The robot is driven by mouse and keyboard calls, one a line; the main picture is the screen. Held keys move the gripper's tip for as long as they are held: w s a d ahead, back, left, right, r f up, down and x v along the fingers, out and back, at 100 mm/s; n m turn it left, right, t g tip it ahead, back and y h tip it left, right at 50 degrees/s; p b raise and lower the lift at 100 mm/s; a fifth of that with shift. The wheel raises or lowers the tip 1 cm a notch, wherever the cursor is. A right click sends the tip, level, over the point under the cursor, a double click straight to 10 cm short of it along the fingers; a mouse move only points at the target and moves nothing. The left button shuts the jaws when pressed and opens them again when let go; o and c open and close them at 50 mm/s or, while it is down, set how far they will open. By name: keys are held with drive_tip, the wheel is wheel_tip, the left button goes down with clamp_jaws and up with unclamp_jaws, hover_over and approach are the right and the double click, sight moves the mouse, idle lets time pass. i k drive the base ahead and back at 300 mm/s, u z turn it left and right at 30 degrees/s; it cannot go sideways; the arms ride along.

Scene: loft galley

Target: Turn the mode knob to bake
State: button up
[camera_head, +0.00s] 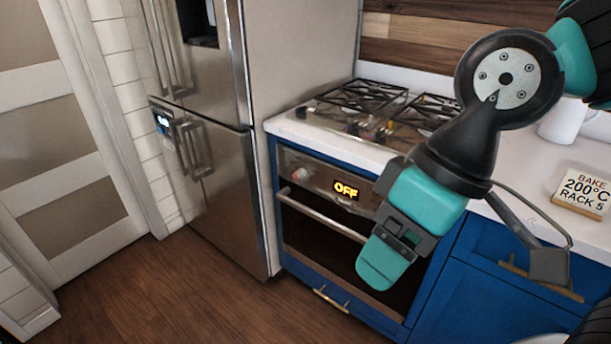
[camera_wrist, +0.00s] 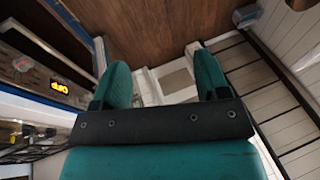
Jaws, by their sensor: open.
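The blue oven's steel control panel has a round knob (camera_head: 300,174) near its left end, and a lit display (camera_head: 346,189) reads OFF. The part of the panel right of the display is hidden behind my arm. My gripper (camera_head: 382,268) hangs in front of the oven's right side, fingers pointing down, apart from the knob. In the wrist view my gripper (camera_wrist: 163,68) has its two teal fingers spread with nothing between them. That view also shows the display (camera_wrist: 59,87) upside down and a small knob (camera_wrist: 22,64) beside it; I cannot tell if it is the same knob.
The oven handle (camera_head: 322,215) runs below the panel. Gas burners (camera_head: 365,95) lie above on the white counter. A card (camera_head: 583,193) on the right counter reads BAKE, 200°C, RACK 5. A steel fridge (camera_head: 215,190) stands left of the oven. The wooden floor (camera_head: 180,295) is clear.

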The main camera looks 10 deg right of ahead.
sight(300, 174)
drive_tip(key=u, duration=0.45)
drive_tip(key=k, duration=1.1)
drive_tip(key=u, duration=1.15)
drive_tip(key=i, duration=1.05)
drive_tip(key=z, duration=0.8)
drive_tip(key=i, duration=0.9)
drive_tip(key=z, duration=0.75)
